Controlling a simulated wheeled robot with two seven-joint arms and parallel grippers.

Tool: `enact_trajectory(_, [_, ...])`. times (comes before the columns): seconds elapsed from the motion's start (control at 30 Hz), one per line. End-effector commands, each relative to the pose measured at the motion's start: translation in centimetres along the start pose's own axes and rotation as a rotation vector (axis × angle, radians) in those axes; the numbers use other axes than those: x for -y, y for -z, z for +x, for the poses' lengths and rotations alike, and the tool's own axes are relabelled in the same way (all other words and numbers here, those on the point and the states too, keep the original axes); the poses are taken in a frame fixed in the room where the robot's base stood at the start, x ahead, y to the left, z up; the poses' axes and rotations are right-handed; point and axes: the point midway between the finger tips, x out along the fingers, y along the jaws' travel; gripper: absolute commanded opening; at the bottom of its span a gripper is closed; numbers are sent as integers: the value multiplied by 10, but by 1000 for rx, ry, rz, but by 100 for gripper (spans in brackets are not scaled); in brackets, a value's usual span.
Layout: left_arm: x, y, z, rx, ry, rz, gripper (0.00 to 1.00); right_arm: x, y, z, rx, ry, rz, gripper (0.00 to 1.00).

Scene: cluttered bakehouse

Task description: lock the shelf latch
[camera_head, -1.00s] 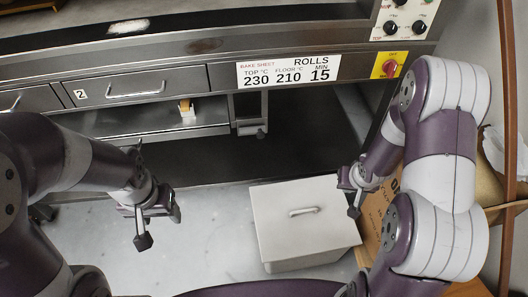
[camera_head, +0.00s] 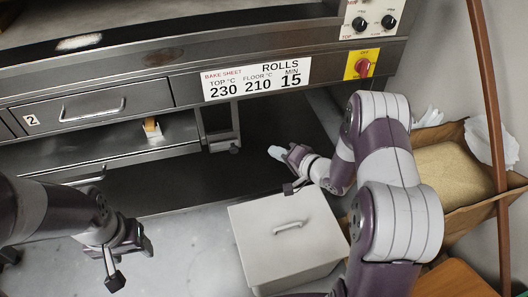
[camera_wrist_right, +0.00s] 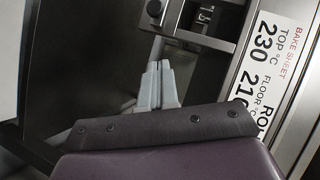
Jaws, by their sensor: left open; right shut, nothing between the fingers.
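A metal bracket (camera_head: 218,125) with a small knob at its lower end hangs under the oven front, below the ROLLS sign; it looks like the shelf latch, though its lock state is not clear. In the right wrist view, a metal bar with a rounded knob (camera_wrist_right: 154,9) and a dark block stands beyond the fingers. My right gripper (camera_head: 277,153) is shut and empty, to the right of the bracket and apart from it. Its pale fingers (camera_wrist_right: 157,84) lie together in the wrist view. My left gripper (camera_head: 130,262) is open and empty at lower left, over the floor.
A pale lidded box (camera_head: 285,237) stands on the floor below my right forearm. A cardboard box (camera_head: 452,215) with a brown sack is at the right. A drawer marked 2 (camera_head: 100,110) and a small wooden-and-white item (camera_head: 152,128) are left of the bracket. Dark open space lies under the oven.

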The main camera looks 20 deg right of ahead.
Motion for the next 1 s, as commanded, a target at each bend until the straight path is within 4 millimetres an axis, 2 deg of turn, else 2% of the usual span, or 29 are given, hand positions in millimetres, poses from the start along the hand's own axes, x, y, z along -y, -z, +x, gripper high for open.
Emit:
enact_trajectory(0.1, [0,-2,14,0,0,0,61,-4,-3,26,3,1,-3,0])
enact_trajectory(0.4, [0,-4,37,0,0,0,61,-4,-3,90,2,1,-1,0])
enact_trajectory(0.6, [0,-6,48,0,0,0,61,-2,-24,108,1,1,-1,0])
enact_trajectory(1.0, [0,-6,49,0,0,0,61,0,-29,113,-1,-1,0,0])
